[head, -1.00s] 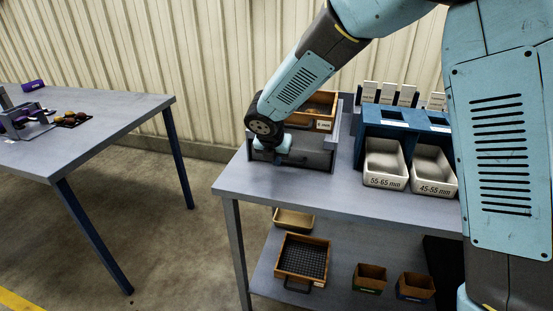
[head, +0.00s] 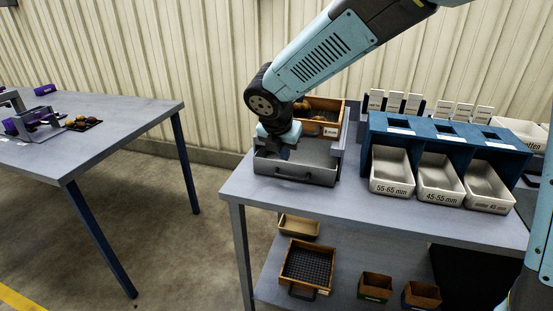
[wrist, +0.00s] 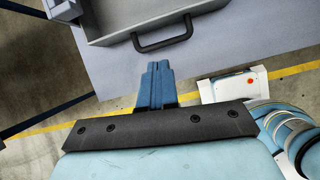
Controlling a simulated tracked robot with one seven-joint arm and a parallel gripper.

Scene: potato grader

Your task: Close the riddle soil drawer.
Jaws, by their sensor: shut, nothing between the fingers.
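The riddle soil drawer (head: 325,177) is a grey open-topped tray with a dark bar handle (head: 293,175) on its front. It stands pulled out towards me on the bench, and its empty-looking inside shows. In the wrist view the drawer (wrist: 105,32) is at the top, with its handle (wrist: 162,41) just beyond my fingertips. My gripper (wrist: 157,68) is shut and holds nothing; its blue fingers point towards the handle and appear apart from it. In the head view my gripper (head: 284,153) overlaps the drawer and hides part of its inside.
A wooden riddle box (head: 333,112) with potatoes sits above and behind the drawer. Sizing bins (head: 392,186) under a blue rack stand to the right. A lower shelf holds a sieve (head: 306,263) and small boxes. Another table (head: 110,125) is at the left.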

